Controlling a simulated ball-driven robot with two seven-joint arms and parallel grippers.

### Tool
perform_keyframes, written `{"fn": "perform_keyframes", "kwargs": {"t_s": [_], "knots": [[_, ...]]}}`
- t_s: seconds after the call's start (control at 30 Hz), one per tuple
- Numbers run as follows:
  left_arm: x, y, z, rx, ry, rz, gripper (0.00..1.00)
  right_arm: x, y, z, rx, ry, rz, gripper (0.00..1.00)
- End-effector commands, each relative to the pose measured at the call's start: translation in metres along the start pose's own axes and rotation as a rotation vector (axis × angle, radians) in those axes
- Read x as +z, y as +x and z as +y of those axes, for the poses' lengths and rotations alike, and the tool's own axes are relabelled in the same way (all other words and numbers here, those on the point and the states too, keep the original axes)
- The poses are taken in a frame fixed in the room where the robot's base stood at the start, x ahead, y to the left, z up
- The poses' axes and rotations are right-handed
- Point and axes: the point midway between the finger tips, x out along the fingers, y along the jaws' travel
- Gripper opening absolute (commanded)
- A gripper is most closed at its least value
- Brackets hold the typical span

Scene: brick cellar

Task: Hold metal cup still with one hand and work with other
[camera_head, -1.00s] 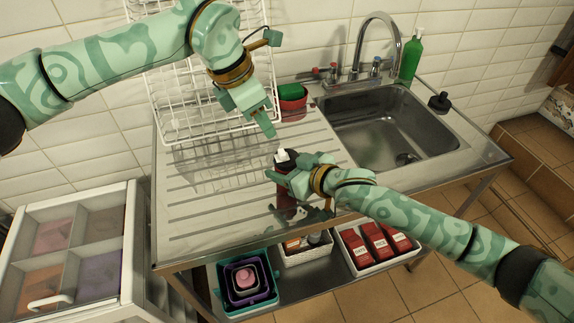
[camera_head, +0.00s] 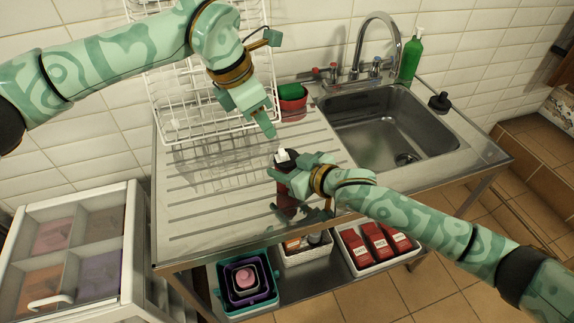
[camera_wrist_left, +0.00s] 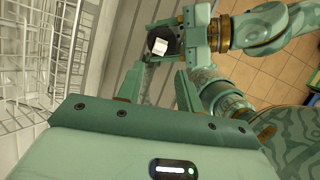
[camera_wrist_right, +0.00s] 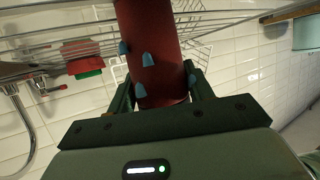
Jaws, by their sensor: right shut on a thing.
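The cup (camera_head: 286,198) is a dark red cylinder with a black top and a small white piece on it, upright over the front of the ribbed steel drainboard. My right gripper (camera_head: 285,174) is shut around its body; the right wrist view shows the red cup (camera_wrist_right: 151,45) between the jaws. My left gripper (camera_head: 266,123) is open and empty, above and behind the cup. In the left wrist view the cup's black top (camera_wrist_left: 172,34) and white piece lie beyond my parted left fingers (camera_wrist_left: 158,90). The cup's underside is hard to make out.
A white wire rack (camera_head: 200,110) stands at the back left. A red pot (camera_head: 292,104) with a green sponge sits beside the sink (camera_head: 375,130). A green bottle (camera_head: 411,60) stands behind the sink. Bins (camera_head: 247,290) and red boxes (camera_head: 380,243) are on the shelf below. The drainboard's left part is clear.

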Motion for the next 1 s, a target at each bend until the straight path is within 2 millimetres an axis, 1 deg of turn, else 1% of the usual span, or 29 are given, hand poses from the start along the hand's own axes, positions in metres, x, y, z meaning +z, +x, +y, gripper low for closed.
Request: {"fn": "perform_keyframes", "kwargs": {"t_s": [0.07,0.1,0.17,0.2,0.27,0.33,0.4,0.5,0.57,0.6,0.67,0.7,0.73,0.87,1.0], "knots": [[0.0,0.0,0.0,0.0,0.0,0.0,0.36,0.0,0.0,0.0,0.0,0.0,0.0,0.28],[0.0,0.0,0.0,-0.001,0.0,0.001,0.25,0.0,0.0,0.0,0.0,0.0,0.0,0.28],[-0.004,0.005,-0.001,-0.01,-0.006,0.006,0.09,0.0,0.0,0.0,0.0,0.0,0.0,0.28],[-0.011,0.013,-0.001,-0.024,-0.019,0.015,0.0,0.0,0.0,0.0,0.0,0.0,0.0,0.28],[-0.028,0.024,0.003,-0.053,-0.063,0.019,0.0,0.0,0.0,0.0,0.0,0.0,0.0,0.28],[-0.054,0.035,0.005,-0.105,-0.127,0.007,0.0,0.0,0.0,0.0,0.0,0.0,0.0,0.28],[-0.081,0.041,0.007,-0.156,-0.175,-0.04,0.0,0.0,0.0,0.0,0.0,0.0,0.0,0.28],[-0.111,0.036,0.01,-0.191,-0.177,-0.146,0.0,0.0,0.0,0.0,0.0,0.0,0.0,0.28],[-0.124,0.027,0.013,-0.184,-0.149,-0.221,0.0,0.0,0.0,0.0,0.0,0.0,0.0,0.28],[-0.128,0.018,0.016,-0.166,-0.111,-0.275,0.0,0.0,0.0,0.0,0.0,0.0,0.0,0.28],[-0.125,-0.001,0.019,-0.126,-0.033,-0.355,0.0,0.0,0.0,0.0,0.0,0.0,0.0,0.28],[-0.115,-0.012,0.019,-0.101,0.032,-0.404,0.0,0.0,0.0,0.0,0.0,0.0,0.0,0.28],[-0.11,-0.014,0.017,-0.092,0.068,-0.423,0.0,0.0,0.0,0.0,0.0,0.0,0.0,0.28],[-0.103,-0.006,0.017,-0.075,0.118,-0.439,0.0,0.0,0.0,0.0,0.0,0.0,0.0,0.28],[-0.093,0.015,0.014,-0.078,0.117,-0.437,0.0,0.0,0.0,0.0,0.0,0.0,0.0,0.28]]}}
